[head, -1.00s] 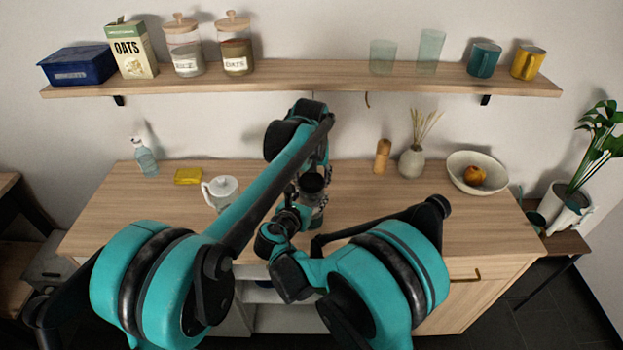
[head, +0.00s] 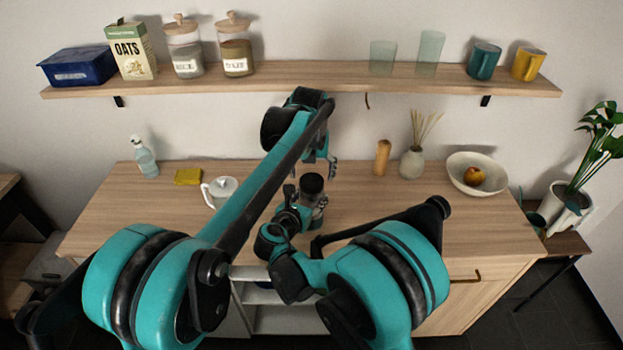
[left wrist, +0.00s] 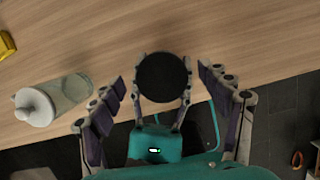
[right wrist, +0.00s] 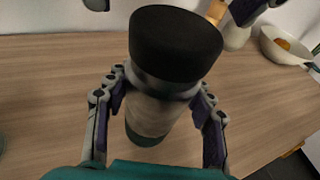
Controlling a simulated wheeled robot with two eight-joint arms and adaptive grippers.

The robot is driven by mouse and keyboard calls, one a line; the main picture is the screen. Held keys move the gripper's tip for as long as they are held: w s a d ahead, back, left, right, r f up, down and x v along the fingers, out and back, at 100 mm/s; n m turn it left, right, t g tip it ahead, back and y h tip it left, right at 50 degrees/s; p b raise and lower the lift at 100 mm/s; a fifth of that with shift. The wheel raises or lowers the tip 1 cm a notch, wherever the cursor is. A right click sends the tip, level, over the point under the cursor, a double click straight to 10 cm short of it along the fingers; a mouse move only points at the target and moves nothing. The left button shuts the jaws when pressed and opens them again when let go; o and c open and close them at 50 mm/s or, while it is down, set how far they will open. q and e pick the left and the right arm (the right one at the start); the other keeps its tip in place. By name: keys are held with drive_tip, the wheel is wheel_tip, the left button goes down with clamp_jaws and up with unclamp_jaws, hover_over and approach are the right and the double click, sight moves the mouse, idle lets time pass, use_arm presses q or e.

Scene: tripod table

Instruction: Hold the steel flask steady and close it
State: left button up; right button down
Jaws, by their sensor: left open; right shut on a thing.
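The steel flask (right wrist: 155,112) stands upright on the wooden counter, with a black lid (right wrist: 175,42) on its top. In the head view the lid (head: 312,184) shows above my right gripper (head: 304,212). My right gripper (right wrist: 157,100) is shut around the flask's body. My left gripper (head: 322,168) is open and empty, above the lid. In the left wrist view the round black lid (left wrist: 163,77) lies between the spread fingers of my left gripper (left wrist: 163,88), seen from above and apart from them. How tightly the lid sits cannot be told.
A wooden mill (head: 382,157), a vase (head: 412,162) and a fruit bowl (head: 478,172) stand right. A shelf (head: 330,78) runs above. The right front counter is clear.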

use_arm(q)
drive_tip(key=shift+r, duration=0.85)
drive_tip(key=shift+c, duration=0.3)
